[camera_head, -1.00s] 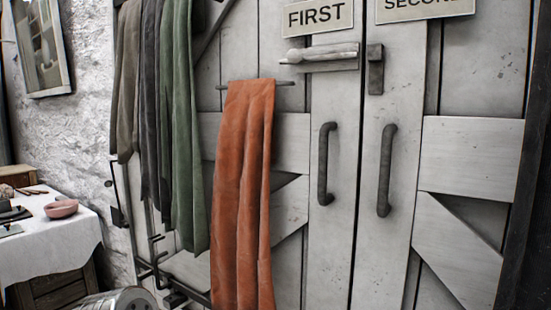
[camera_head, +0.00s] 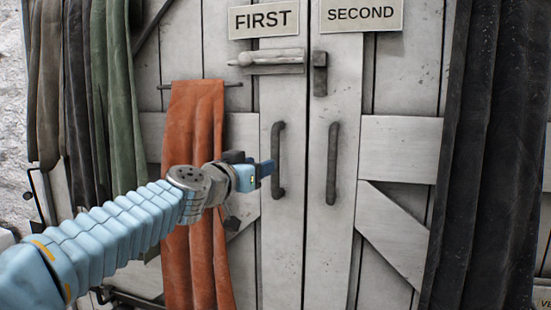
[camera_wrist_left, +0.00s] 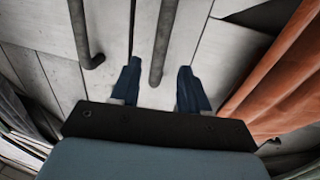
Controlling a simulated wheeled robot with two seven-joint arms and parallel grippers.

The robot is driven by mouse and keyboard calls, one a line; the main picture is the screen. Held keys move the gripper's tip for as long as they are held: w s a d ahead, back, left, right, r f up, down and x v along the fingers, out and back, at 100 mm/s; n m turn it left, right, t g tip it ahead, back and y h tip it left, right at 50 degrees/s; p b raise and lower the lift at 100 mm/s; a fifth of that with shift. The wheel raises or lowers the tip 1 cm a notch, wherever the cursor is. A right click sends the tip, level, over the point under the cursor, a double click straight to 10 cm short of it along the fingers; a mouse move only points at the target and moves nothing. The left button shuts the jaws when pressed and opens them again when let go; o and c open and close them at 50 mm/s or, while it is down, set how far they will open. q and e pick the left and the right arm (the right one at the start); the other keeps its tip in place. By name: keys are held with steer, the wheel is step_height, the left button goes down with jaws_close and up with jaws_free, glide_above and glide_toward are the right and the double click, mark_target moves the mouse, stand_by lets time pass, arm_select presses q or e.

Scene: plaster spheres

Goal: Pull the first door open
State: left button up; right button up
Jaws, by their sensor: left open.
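The first door (camera_head: 267,250) is pale wood and stands shut under a FIRST sign (camera_head: 263,19). Its dark upright bar handle (camera_head: 278,160) also shows in the left wrist view (camera_wrist_left: 167,40), where its lower end lies between the spread fingers. My left gripper (camera_head: 268,169) is open with its blue fingertips at the handle's left side in the head view. In the left wrist view the open fingers (camera_wrist_left: 160,86) point towards the door. I cannot tell whether they touch the handle. My right gripper is not in view.
The second door (camera_head: 330,250) has its own handle (camera_head: 332,163) close to the right. A bolt (camera_head: 272,62) sits above the first handle, with a catch (camera_head: 320,74) on the second door. An orange cloth (camera_head: 196,125) hangs left; a dark curtain (camera_head: 480,160) hangs right.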

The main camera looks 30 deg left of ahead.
arm_select(q)
steer(key=p, duration=0.2)
glide_above(275, 187)
steer(key=w, duration=0.1)
steer(key=shift+a, duration=0.3)
steer(key=shift+c, duration=0.3)
jaws_close()
